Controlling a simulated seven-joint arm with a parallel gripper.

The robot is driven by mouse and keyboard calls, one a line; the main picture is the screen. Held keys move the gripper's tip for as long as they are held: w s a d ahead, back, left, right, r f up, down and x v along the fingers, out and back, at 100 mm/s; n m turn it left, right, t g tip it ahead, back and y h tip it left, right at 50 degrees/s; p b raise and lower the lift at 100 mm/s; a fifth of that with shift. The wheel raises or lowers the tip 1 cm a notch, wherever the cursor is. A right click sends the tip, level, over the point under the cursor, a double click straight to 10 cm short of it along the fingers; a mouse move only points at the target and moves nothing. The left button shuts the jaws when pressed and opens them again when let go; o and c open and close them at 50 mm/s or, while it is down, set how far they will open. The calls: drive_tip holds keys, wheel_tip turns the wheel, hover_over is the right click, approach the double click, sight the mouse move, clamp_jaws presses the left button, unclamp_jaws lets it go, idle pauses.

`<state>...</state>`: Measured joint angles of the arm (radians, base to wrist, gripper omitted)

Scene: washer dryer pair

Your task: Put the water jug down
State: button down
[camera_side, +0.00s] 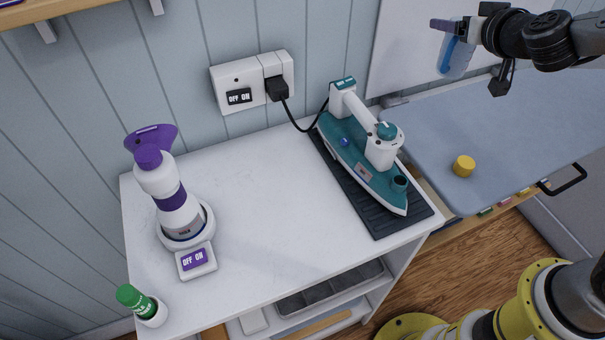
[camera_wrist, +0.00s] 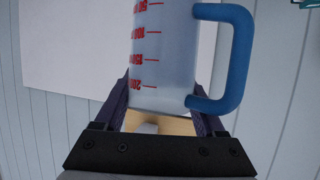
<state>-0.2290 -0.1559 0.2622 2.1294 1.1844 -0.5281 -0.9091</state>
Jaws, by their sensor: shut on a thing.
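The water jug (camera_side: 459,60) is translucent with a blue handle, held in the air at the upper right of the side view. In the wrist view the jug (camera_wrist: 163,55) fills the upper middle, with red measuring marks that look upside down and its blue handle to the right. My gripper (camera_side: 452,27) is shut on the jug, its dark fingers on either side of it in the wrist view. The jug is above the blue-grey board (camera_side: 500,130), clear of its surface. The jug's upper end is cut off in the wrist view.
A yellow cap (camera_side: 464,166) sits on the board. A teal iron (camera_side: 365,150) stands on a black mat (camera_side: 385,212) on the white cabinet (camera_side: 272,198), its cord plugged into the wall. A purple-white steamer (camera_side: 172,200) and green-capped bottle (camera_side: 145,307) stand left. The cabinet's middle is clear.

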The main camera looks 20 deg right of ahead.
drive_tip(key=s+a+r+n+y, duration=0.2)
drive_tip(key=s+a+n+y, duration=0.15)
drive_tip(key=a, duration=0.55)
drive_tip(key=s+a+r+n+y, duration=0.1)
drive_tip(key=s+a+n+y, duration=0.15)
drive_tip(key=a+y, duration=0.4)
drive_tip(key=s+a+f+n+g+y, duration=0.2)
drive_tip(key=s+a+n+g+y, duration=0.3)
drive_tip(key=s+a, duration=0.7)
drive_tip(key=shift+n+t+h, duration=0.7)
drive_tip(key=shift+t, duration=0.2)
drive_tip(key=shift+w+a+f, duration=1.55)
drive_tip(key=shift+w+f, duration=0.15)
drive_tip(key=shift+f, duration=1.35)
drive_tip(key=shift+w+a+f, duration=1.6)
drive_tip(key=shift+w+f, duration=0.1)
drive_tip(key=shift+f, duration=1.4)
drive_tip(key=shift+w+a+f, duration=1.55)
drive_tip(key=shift+w+f, duration=0.15)
drive_tip(key=shift+f, duration=1.35)
